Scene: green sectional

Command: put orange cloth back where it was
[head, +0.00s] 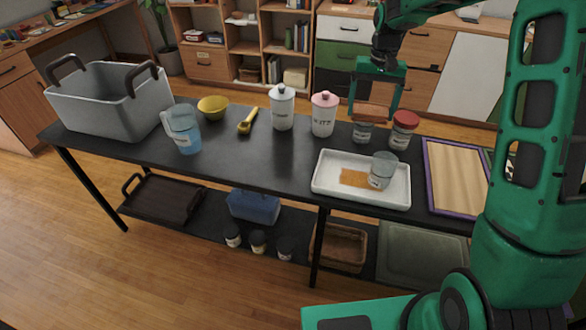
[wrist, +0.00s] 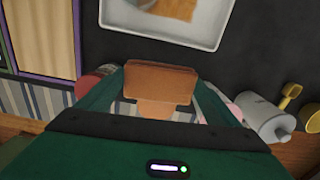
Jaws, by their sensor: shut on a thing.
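My gripper (head: 374,108) is above the far right part of the black table, its fingers pointing down. It is shut on an orange-brown piece (wrist: 160,82), shaped like a folded slab, wide between the fingers. I cannot tell for sure whether this piece is cloth. A flat orange patch (head: 354,178), looking like cloth, lies in the white tray (head: 330,188), partly behind a glass jar (head: 382,170); it also shows at the top of the wrist view (wrist: 180,8). The held piece is behind the tray, just above a labelled jar (head: 363,133); contact is unclear.
A red-lidded jar (head: 403,130) stands right of my gripper, and a pink-lidded canister (head: 323,114) and a white canister (head: 282,107) stand left. A purple-framed board (head: 457,175) lies right of the tray. Table between pitcher (head: 183,130) and tray is clear.

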